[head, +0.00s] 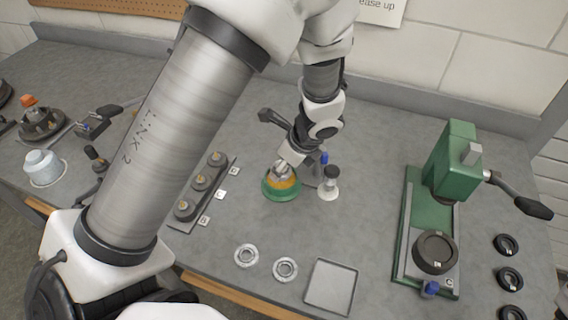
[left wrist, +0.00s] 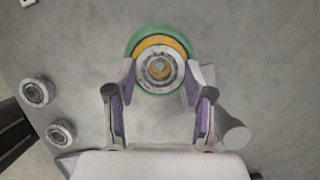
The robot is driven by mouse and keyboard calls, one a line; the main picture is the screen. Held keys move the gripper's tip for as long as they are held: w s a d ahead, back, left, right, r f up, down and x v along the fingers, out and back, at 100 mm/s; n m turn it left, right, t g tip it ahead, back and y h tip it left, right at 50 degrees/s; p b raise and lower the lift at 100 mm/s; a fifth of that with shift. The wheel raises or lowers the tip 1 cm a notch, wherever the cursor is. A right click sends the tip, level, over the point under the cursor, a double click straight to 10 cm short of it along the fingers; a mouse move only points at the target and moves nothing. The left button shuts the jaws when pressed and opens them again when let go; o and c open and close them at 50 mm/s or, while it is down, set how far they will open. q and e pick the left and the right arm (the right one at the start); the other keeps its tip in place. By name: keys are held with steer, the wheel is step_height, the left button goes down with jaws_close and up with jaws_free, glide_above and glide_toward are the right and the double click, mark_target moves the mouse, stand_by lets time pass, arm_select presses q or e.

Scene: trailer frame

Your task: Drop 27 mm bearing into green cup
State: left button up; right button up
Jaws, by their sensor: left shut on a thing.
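The green cup (head: 268,192) stands on the grey bench in the middle of the head view, with an orange inside. In the left wrist view the cup's green rim (left wrist: 133,47) and orange lining (left wrist: 160,42) show behind a silver ring bearing (left wrist: 160,70). My left gripper (left wrist: 160,85) is shut on this bearing, one finger at each side, and holds it over the cup's opening. In the head view my left gripper (head: 284,166) points down at the cup and mostly hides the bearing. The exact height of the bearing above the cup cannot be told. My right gripper is not in view.
Two loose bearings (head: 246,256) (head: 285,270) lie near the front edge, beside a square tray (head: 331,286). A small bottle (head: 329,183) stands close right of the cup. A green press (head: 455,165) is at right, a block with posts (head: 203,184) at left.

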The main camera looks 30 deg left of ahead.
arm_select(q)
steer(key=shift+s+r, duration=0.1)
steer(key=shift+s, duration=0.05)
steer(key=shift+w, duration=0.2)
steer(key=shift+s, duration=0.15)
steer(key=shift+p, duration=0.4)
steer(key=shift+f, duration=0.25)
stand_by(0.5)
steer(key=shift+f, duration=0.2)
steer(key=shift+f+b, duration=0.3)
steer(key=shift+b, duration=0.1)
